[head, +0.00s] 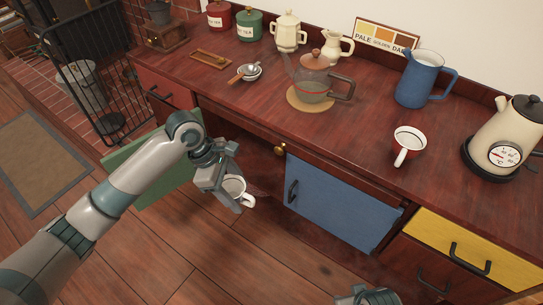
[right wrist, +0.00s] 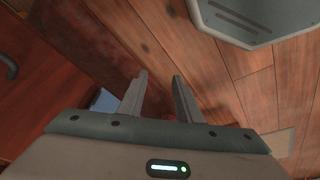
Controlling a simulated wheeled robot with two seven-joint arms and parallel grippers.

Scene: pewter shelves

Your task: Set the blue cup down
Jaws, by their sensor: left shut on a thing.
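My left gripper (head: 232,195) is shut on a cup (head: 237,184) in the head view. The cup has a white inside, a dark rim and a pale handle; its outer side is mostly hidden, so I cannot confirm that it is blue. It is held in front of the cabinet, below the counter top (head: 225,95). In the right wrist view my right gripper (right wrist: 160,75) is open, with nothing between its fingers. Part of my right arm shows at the bottom edge of the head view.
A green door (head: 150,175) and a blue door (head: 330,197) flank the cabinet's dark opening. On the counter stand a red cup (head: 407,143), a blue pitcher (head: 418,80), a glass teapot (head: 313,80) and a kettle (head: 507,130). Bare counter lies left of the red cup.

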